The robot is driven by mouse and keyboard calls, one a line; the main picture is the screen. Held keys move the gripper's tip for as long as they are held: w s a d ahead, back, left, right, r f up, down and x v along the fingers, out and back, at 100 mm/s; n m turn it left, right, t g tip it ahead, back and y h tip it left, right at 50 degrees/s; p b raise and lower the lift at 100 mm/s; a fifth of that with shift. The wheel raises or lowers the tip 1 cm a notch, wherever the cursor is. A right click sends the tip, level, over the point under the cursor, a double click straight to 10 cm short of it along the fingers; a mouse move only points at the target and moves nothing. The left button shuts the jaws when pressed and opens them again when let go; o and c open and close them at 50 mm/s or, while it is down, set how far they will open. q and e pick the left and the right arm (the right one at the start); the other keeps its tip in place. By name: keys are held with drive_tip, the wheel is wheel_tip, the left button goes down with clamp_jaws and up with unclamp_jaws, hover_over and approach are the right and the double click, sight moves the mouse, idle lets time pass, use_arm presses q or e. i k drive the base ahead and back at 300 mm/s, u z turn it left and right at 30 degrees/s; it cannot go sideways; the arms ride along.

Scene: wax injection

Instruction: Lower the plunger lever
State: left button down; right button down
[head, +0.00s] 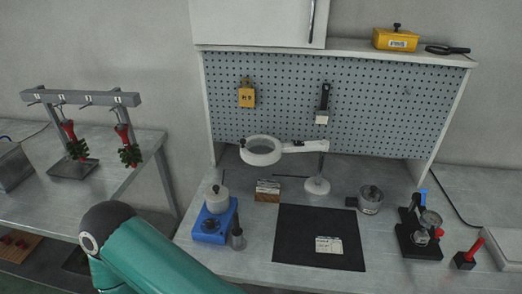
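A blue unit (211,226) with a grey pot (217,199) on it stands on the left of the workbench. A thin upright rod shows at the pot's top, and a thin dark horizontal bar (288,177) shows to its right; I cannot tell whether they join. At the right stands a small black press-like device (419,240) with a round metal part and a blue-tipped upright piece (423,194). I cannot tell for sure which part is the plunger lever. Neither gripper is in view; only a teal link of my arm crosses the lower left.
A black mat (293,254) with a pale label lies mid-bench. A ring magnifier (262,151) on a stand rises behind it. A metal can (370,200) and a red-handled tool (468,256) stand at right. A side table (30,205) carries a rack with red-and-green trees.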

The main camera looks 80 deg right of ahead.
sight(423, 191)
drive_tip(key=i, duration=0.2)
drive_tip(key=z, duration=2.25)
drive_tip(key=i, duration=0.2)
drive_tip(key=z, duration=2)
drive_tip(key=i, duration=0.25)
drive_tip(key=z, duration=1.15)
drive_tip(key=k, duration=0.65)
drive_tip(key=z, duration=0.25)
drive_tip(key=i, duration=0.65)
drive_tip(key=z, duration=0.4)
drive_tip(key=i, duration=0.95)
drive_tip(key=u, duration=0.6)
